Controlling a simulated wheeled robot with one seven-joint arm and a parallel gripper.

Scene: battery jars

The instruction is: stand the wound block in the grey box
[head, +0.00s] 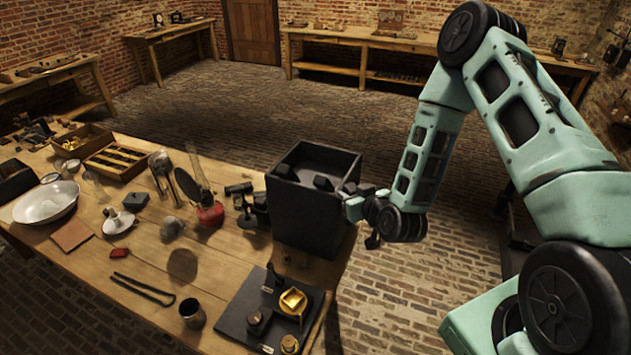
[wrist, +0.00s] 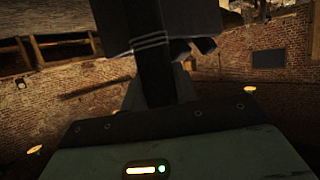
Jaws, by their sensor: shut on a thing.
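The grey box (head: 296,215), very dark in this light, stands open-topped at the right end of the table. My gripper (head: 349,189) reaches in from the right, at the box's right rim in the head view. In the wrist view my gripper (wrist: 160,92) is shut on the wound block (wrist: 158,22), a dark piece with pale wire around its lower part. In the head view the block is hard to tell from other dark shapes at the box mouth. I cannot tell how deep it is or whether it touches the box.
A black instrument (head: 240,195) and a red-based lamp (head: 210,212) stand left of the box. A black tray (head: 240,318) with brass pieces lies in front of it. Tongs (head: 143,288) and a metal cup (head: 192,313) lie nearer the front. The floor right of the table is clear.

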